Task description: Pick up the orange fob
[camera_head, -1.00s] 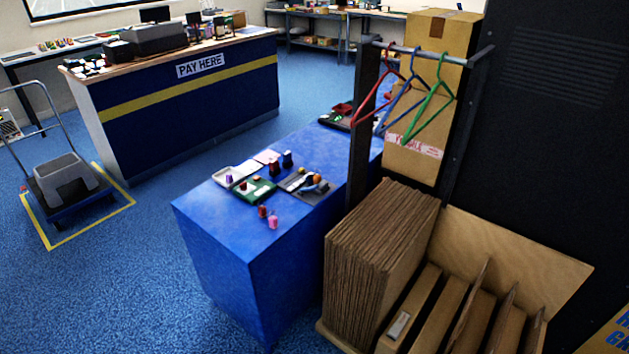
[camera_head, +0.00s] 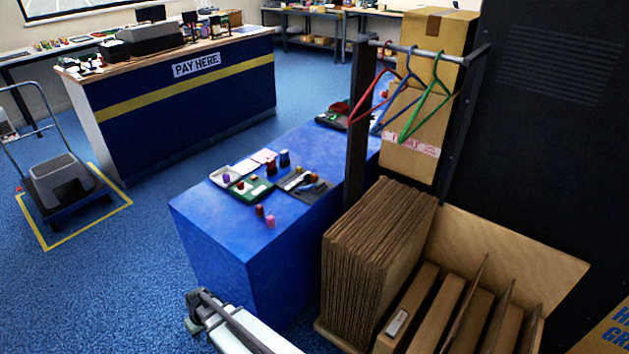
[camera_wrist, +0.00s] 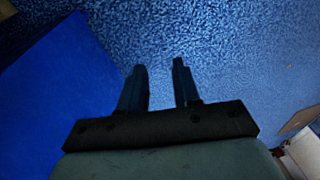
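Several small fob-like pieces sit on the blue table (camera_head: 215,240) in the head view. A small orange-looking piece (camera_head: 313,177) lies on the dark tray (camera_head: 322,189) at the right; it may be the orange fob, but it is too small to be sure. My gripper (camera_wrist: 158,66) is open and empty in the wrist view, over blue floor. In the head view, my arm's end is at the bottom, in front of and below the tabletop.
A rail with hangers (camera_head: 425,105) and stacked cardboard (camera_head: 375,235) stand close on the table's right.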

